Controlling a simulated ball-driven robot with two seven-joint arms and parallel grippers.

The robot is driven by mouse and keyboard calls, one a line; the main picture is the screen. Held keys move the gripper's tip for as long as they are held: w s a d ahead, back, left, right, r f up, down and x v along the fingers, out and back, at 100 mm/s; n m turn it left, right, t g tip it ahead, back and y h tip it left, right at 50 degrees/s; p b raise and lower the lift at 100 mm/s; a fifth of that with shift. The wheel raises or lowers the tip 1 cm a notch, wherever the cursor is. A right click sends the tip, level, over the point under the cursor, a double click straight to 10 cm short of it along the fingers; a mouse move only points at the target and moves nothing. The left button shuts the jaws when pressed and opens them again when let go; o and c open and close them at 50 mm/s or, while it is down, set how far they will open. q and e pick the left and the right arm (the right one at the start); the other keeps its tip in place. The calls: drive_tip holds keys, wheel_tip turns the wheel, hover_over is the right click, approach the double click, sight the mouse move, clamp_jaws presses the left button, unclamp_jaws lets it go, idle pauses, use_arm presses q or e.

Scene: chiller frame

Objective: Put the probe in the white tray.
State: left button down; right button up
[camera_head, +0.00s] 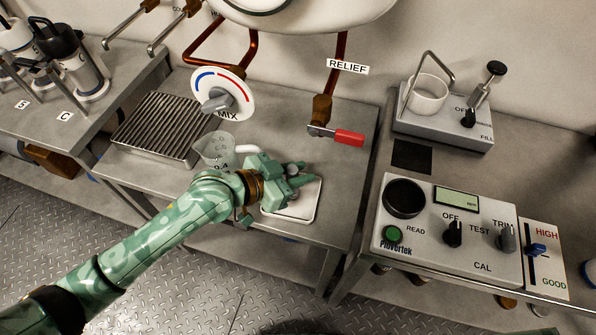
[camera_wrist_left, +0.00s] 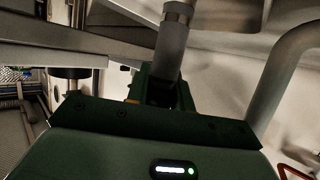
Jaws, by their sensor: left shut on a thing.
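The white tray (camera_head: 312,211) lies on the middle bench, partly hidden under my left gripper. My left gripper (camera_head: 300,178) is over the tray in the head view, with its arm coming in from the lower left. It is shut on a grey cylindrical thing with a lighter metal band, which I take to be the probe (camera_wrist_left: 172,45); this stands out from between the fingers in the left wrist view. In the head view the probe is mostly hidden by the gripper, and I cannot tell whether it touches the tray. My right gripper is not in view.
A clear measuring beaker (camera_head: 217,149) stands close to the left of my gripper. A ribbed drain rack (camera_head: 160,125) is farther left. A red-handled valve (camera_head: 347,137) hangs behind the tray. The meter panel (camera_head: 450,235) is on the right bench, across a gap.

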use_arm(q)
drive_tip(key=c, duration=1.2)
unclamp_jaws()
drive_tip(key=shift+f, duration=0.1)
drive_tip(key=shift+a+r, duration=0.15)
drive_tip(key=shift+r, duration=0.15)
drive_tip(key=p+v, duration=0.2)
drive_tip(key=v, duration=0.9)
drive_tip(key=shift+s+a+p, duration=0.25)
drive_tip(key=shift+a+p, duration=0.05)
